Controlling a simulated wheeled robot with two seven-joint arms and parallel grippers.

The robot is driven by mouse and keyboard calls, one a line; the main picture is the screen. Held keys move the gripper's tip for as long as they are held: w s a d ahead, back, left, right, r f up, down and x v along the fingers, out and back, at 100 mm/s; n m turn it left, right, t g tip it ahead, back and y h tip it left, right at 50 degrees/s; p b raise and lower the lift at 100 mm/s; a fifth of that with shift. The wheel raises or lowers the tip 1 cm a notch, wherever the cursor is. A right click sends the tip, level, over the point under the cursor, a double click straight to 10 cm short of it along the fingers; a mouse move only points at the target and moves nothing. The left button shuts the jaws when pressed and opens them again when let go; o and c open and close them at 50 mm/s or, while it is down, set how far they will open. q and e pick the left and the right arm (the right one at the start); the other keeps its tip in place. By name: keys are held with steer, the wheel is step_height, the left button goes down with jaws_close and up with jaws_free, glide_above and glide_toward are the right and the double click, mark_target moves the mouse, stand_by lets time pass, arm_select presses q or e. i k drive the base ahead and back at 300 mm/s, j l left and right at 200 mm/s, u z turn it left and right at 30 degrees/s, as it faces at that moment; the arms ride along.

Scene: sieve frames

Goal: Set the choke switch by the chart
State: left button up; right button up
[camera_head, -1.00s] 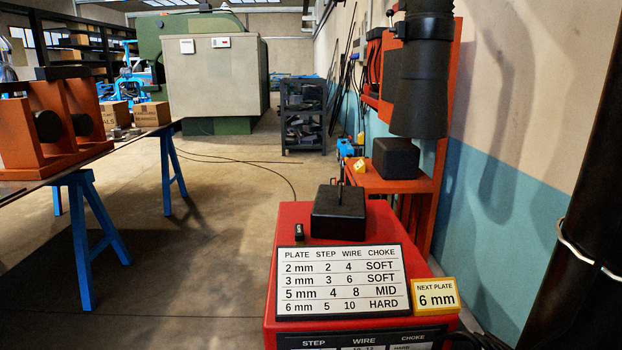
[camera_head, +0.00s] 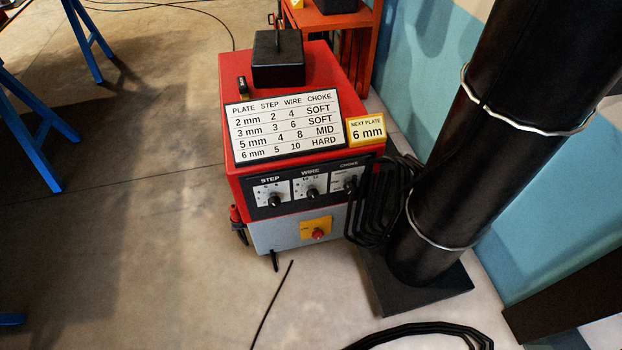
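A red welding machine (camera_head: 345,75) stands on the floor near the middle. Its chart (camera_head: 285,126) lists plate, step, wire and choke; the 6 mm row reads 5, 10, HARD. A yellow card (camera_head: 366,130) beside it reads NEXT PLATE 6 mm. The front panel has a STEP knob (camera_head: 273,201), a WIRE knob (camera_head: 311,193) and, at its right end, the CHOKE switch (camera_head: 350,185). The choke's setting and labels are too small and partly covered to read. Neither of my grippers is in view.
A thick black pipe (camera_head: 470,140) on a dark floor plate (camera_head: 415,287) stands just right of the machine. Black cables (camera_head: 380,205) hang by the panel's right end. A black box (camera_head: 278,58) sits on top.

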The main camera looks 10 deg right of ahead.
mark_target(349, 188)
steer(key=i+z, duration=0.3)
steer(key=i, duration=0.15)
steer(key=i+j+z, duration=0.3)
steer(key=i+l, duration=0.1)
